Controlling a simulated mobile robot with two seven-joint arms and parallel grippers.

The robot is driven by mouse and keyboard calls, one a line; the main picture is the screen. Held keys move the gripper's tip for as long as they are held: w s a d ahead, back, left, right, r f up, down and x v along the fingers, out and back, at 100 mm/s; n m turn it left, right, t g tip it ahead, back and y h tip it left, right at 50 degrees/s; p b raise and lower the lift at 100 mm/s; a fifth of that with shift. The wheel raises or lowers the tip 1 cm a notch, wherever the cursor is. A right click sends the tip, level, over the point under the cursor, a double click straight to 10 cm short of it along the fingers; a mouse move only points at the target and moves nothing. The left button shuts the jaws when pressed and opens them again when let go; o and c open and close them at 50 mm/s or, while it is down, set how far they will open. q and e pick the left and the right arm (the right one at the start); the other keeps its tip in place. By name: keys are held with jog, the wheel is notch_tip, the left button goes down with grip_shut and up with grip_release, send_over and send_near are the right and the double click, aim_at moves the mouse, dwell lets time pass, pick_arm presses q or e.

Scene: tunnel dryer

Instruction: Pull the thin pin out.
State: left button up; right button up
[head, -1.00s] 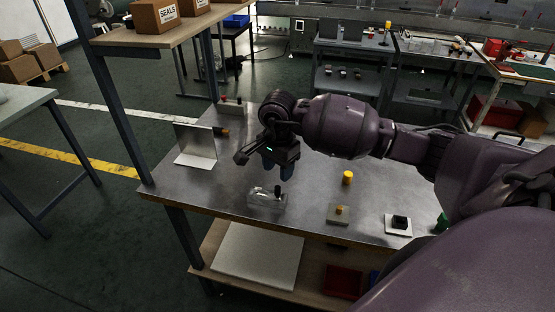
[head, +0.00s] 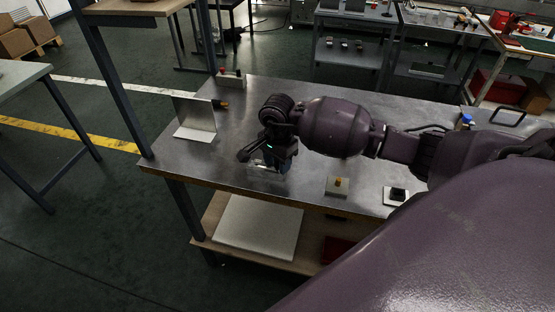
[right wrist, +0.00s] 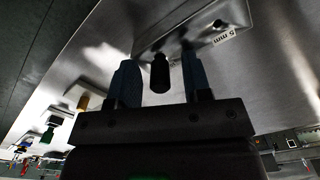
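A shiny metal block (right wrist: 205,32) marked "5 mm" fills the top of the right wrist view. A pin with a black knob (right wrist: 159,74) stands out of it. My right gripper (right wrist: 160,80) has its two blue fingers on either side of the knob, with a gap showing on each side. It is open and holds nothing. In the head view the block (head: 258,179) is at the table's front edge, partly hidden under my right gripper (head: 271,167), and the knob is hidden there. My left gripper is not in view.
On the metal table (head: 235,150), a small block with a yellow pin (head: 338,186) and a white plate with a black piece (head: 396,195) stand to the right. An angled metal bracket (head: 195,120) stands at the left. A small box (head: 231,80) stands behind.

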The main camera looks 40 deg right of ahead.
jog(key=c, duration=0.8)
jog(key=shift+o, duration=0.2)
jog(key=shift+r, duration=0.35)
jog(key=shift+r, duration=0.3)
dwell(0.3)
jog(key=shift+r+p, duration=0.15)
jog(key=shift+p, duration=0.15)
jog(key=shift+r+p, duration=0.3)
jog(key=shift+r, duration=0.65)
